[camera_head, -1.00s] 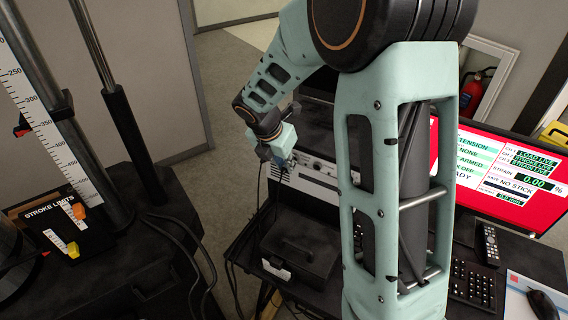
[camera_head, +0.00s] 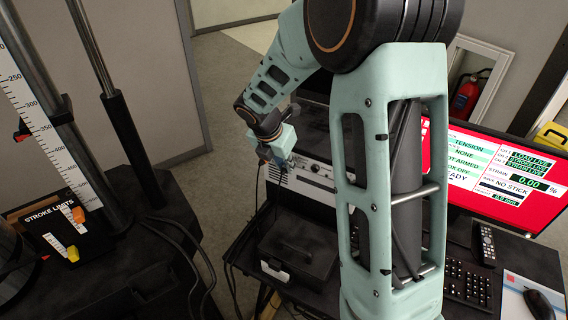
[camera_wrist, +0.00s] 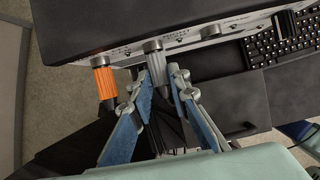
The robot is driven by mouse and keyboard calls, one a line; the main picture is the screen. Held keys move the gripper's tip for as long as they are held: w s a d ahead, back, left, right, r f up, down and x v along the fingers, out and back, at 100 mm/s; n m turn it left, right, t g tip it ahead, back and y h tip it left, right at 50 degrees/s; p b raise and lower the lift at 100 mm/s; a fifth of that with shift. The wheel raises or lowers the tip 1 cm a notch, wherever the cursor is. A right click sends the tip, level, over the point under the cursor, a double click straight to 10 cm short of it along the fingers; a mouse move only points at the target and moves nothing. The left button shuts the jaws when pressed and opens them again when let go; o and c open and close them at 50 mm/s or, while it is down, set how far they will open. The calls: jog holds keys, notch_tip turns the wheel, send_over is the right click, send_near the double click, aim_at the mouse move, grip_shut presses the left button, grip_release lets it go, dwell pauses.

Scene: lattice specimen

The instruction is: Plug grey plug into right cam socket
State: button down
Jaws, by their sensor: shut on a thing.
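My gripper (camera_wrist: 160,79) has its blue fingers closed around a grey plug (camera_wrist: 158,68) in the wrist view. The plug points up at the front panel of a dark box and lines up with a silver socket (camera_wrist: 152,46). Plug and socket look to be touching; I cannot tell how deep the plug sits. An orange plug (camera_wrist: 104,82) sits in the socket to its left. In the head view, my gripper (camera_head: 279,160) is at the panel of the box (camera_head: 311,178), with the plug too small to make out.
More connectors lie along the panel to the right, near a keyboard (camera_wrist: 283,45). Dark cables hang below the gripper. In the head view, a black case (camera_head: 297,247) lies below the box, and a red monitor (camera_head: 502,190) stands right. A test machine (camera_head: 116,140) stands left.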

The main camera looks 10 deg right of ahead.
jog(key=shift+w+d+r, duration=0.1)
jog(key=shift+d, duration=0.05)
jog(key=c, duration=1.9)
grip_release()
jog(key=shift+w+d, duration=0.1)
jog(key=shift+o, duration=0.8)
jog(key=o, duration=0.5)
jog(key=p+v, duration=0.3)
jog(key=v, duration=0.2)
